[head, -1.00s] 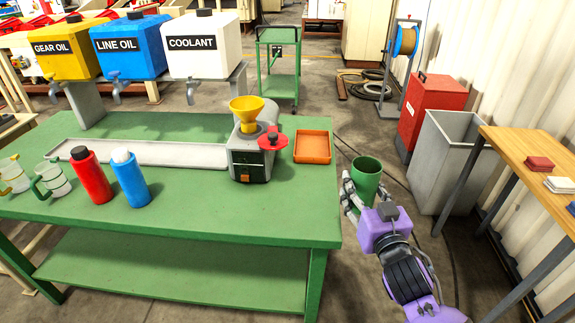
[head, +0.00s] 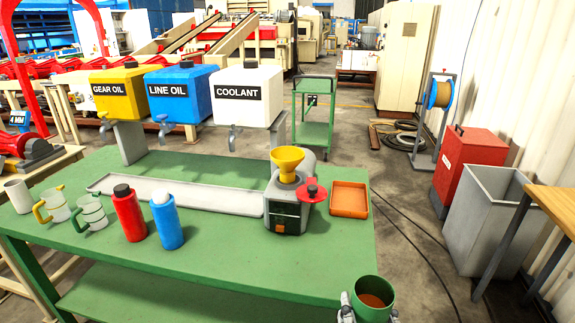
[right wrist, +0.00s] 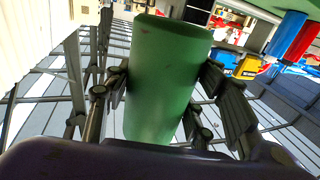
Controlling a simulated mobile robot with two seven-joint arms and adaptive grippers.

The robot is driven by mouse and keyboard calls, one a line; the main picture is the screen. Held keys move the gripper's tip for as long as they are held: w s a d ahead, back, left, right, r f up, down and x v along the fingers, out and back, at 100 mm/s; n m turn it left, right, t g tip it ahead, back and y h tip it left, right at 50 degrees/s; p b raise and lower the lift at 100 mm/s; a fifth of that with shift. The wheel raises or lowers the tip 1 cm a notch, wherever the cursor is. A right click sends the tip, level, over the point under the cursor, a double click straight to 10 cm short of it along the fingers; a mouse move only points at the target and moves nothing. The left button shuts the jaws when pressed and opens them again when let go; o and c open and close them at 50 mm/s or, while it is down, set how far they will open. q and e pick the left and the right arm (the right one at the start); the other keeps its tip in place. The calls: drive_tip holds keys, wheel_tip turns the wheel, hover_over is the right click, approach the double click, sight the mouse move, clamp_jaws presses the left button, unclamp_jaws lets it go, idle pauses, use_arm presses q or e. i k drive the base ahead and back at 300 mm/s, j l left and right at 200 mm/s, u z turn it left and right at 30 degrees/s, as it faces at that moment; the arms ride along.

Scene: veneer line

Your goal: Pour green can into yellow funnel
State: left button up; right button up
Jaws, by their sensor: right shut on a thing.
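The green can (head: 372,293) is at the bottom right of the head view, upright or nearly so, with brown contents showing inside. My right gripper (head: 366,312) is shut on it, in front of the table's right front corner. In the right wrist view the can (right wrist: 165,75) stands between the fingers of the right gripper (right wrist: 160,110). My left gripper is not in view.
Red (head: 128,215) and blue (head: 166,222) bottles stand left on the table (head: 215,255). A grey bin (head: 487,220) and red cabinet (head: 468,165) stand right, beyond open floor.

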sight(286, 158)
drive_tip(key=i+j, duration=0.25)
drive_tip(key=j, duration=0.2)
drive_tip(key=i+j, duration=0.25)
drive_tip(key=j, duration=0.15)
drive_tip(key=i+j, duration=0.3)
drive_tip(key=j, duration=0.15)
drive_tip(key=z, duration=0.05)
